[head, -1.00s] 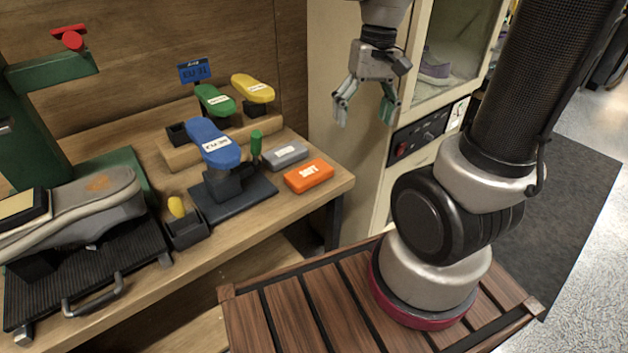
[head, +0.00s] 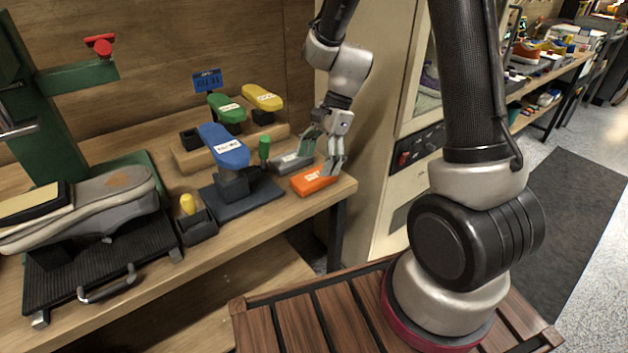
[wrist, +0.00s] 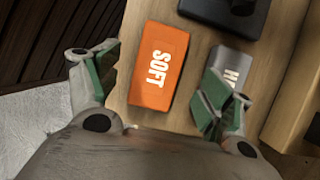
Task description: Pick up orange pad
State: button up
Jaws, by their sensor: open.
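The orange pad (head: 312,181) is a block marked "SOFT" lying flat near the right end of the wooden workbench. In the wrist view the orange pad (wrist: 160,68) lies ahead of and between the two green-lined fingers. My gripper (head: 322,152) is open and empty, just above the pad at its far right end; it also shows in the wrist view (wrist: 150,92). Whether a finger touches the pad I cannot tell. A grey pad (head: 290,162) lies beside the orange one, and the grey pad (wrist: 232,72) is close to the right finger in the wrist view.
A blue sole (head: 224,146) on a black stand is left of the pads. A small green-topped item (head: 264,148) stands behind them. A tall cream cabinet (head: 375,130) is right of the bench. A sneaker (head: 80,205) rests on a black rack at left.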

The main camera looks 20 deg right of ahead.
aim_at(313, 177)
jog(key=shift+x, duration=1.95)
jog(key=shift+d+f, duration=0.1)
jog(key=shift+f, duration=0.2)
jog(key=c, duration=1.2)
